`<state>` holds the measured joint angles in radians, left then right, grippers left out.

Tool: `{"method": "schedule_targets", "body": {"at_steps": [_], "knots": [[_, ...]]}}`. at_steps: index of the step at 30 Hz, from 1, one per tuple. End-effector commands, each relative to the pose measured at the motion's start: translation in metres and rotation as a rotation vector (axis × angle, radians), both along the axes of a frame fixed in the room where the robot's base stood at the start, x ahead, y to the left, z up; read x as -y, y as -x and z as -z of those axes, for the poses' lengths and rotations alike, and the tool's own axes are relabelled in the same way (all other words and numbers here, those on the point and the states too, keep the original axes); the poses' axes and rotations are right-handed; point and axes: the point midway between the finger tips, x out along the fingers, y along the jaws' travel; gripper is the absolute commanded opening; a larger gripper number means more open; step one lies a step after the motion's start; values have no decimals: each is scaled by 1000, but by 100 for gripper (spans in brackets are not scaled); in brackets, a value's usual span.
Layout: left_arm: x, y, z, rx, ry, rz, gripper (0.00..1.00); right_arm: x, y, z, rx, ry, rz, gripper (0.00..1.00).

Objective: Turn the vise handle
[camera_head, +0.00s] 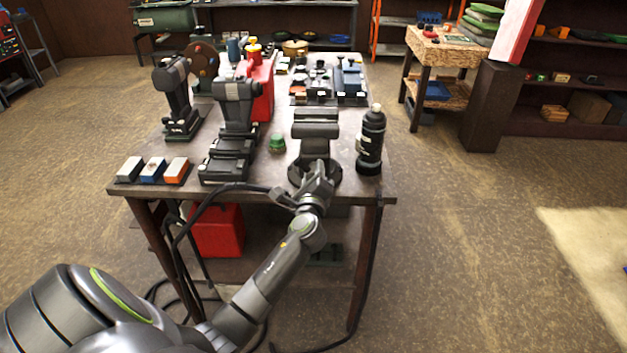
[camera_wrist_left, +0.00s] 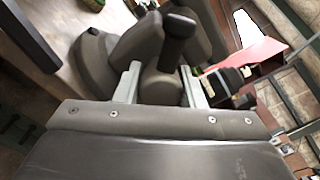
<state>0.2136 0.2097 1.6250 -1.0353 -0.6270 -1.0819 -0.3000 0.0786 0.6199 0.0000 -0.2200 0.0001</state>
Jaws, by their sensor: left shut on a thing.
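The dark grey vise (camera_head: 316,130) stands at the front edge of the workbench (camera_head: 275,178), its round base partly covered by my gripper. My left gripper (camera_head: 318,186) is at the near side of the vise, and its arm comes up from the lower left. In the left wrist view the two pale fingers (camera_wrist_left: 160,88) stand on either side of a dark part at the front of the vise, and a dark bar, which looks like the vise handle (camera_wrist_left: 180,38), rises there. The gripper is shut on the handle. The exact contact is hard to see. My right gripper is not in view.
Sharpening blocks (camera_head: 152,168) lie at the front left. A black cable hangs by the bench front.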

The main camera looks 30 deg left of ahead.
Motion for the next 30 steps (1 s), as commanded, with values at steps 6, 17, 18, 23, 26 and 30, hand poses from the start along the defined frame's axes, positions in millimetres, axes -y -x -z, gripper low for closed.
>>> {"method": "schedule_targets", "body": {"at_steps": [6, 17, 18, 23, 26, 30], "knots": [[0, 0, 5, 107, 176, -1, 13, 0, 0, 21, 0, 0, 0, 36], [0, 0, 5, 285, 467, 0, 13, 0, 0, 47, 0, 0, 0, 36], [0, 0, 5, 305, 500, -1, 13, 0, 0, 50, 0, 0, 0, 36], [0, 0, 5, 385, 631, 0, 13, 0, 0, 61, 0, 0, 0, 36], [0, 0, 6, 433, 711, 0, 13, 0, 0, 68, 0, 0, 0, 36], [0, 0, 6, 502, 824, -1, 13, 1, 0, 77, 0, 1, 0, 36]]}}
